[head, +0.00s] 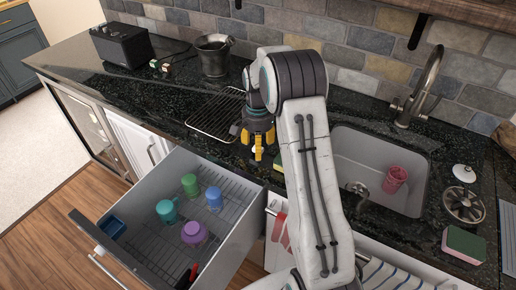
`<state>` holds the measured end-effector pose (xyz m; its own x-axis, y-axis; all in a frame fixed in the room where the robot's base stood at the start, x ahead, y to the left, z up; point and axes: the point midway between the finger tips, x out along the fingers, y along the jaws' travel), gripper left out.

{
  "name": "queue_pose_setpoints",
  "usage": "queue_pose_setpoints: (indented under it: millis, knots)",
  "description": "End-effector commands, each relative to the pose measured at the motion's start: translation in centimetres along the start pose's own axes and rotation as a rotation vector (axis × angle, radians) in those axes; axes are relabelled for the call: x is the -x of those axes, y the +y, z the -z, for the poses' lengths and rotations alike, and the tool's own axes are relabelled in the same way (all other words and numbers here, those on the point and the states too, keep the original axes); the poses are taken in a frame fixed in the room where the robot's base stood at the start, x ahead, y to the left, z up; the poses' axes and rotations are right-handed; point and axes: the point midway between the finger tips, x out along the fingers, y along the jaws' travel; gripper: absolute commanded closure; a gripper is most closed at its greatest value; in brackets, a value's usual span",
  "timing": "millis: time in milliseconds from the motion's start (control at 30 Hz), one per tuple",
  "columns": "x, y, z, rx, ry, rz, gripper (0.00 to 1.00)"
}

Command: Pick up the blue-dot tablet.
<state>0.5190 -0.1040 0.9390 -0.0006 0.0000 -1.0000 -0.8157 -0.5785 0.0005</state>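My gripper (258,143) has yellow fingers and points down over the dark counter, between the wire rack and the sink. A small pale patch (256,150) shows by its fingertips. I cannot tell whether this is a tablet, or whether the fingers touch it. My arm stands in front of the counter to the right of the gripper and hides part of it. No blue dot can be made out. Whether the fingers are open or shut is not clear.
An open drawer (150,172) below holds several cups. The sink (358,153) holds a pink cup (395,179). Two small blocks (166,68) lie near the speaker. A sponge (464,244) lies right.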

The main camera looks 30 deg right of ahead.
Motion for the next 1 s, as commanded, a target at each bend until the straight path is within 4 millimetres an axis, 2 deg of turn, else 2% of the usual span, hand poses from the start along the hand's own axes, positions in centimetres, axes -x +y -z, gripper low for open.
queue_pose_setpoints:
  millis: [133, 433, 1000]
  knots:
    - [-0.89, 0.03, -0.03, 0.0, -0.001, -0.001, 0.39]
    - [-1.02, 0.02, -0.01, 0.0, 0.0, 0.0, 0.38]
    - [-0.99, 0.01, -0.01, 0.0, 0.0, 0.0, 0.89]
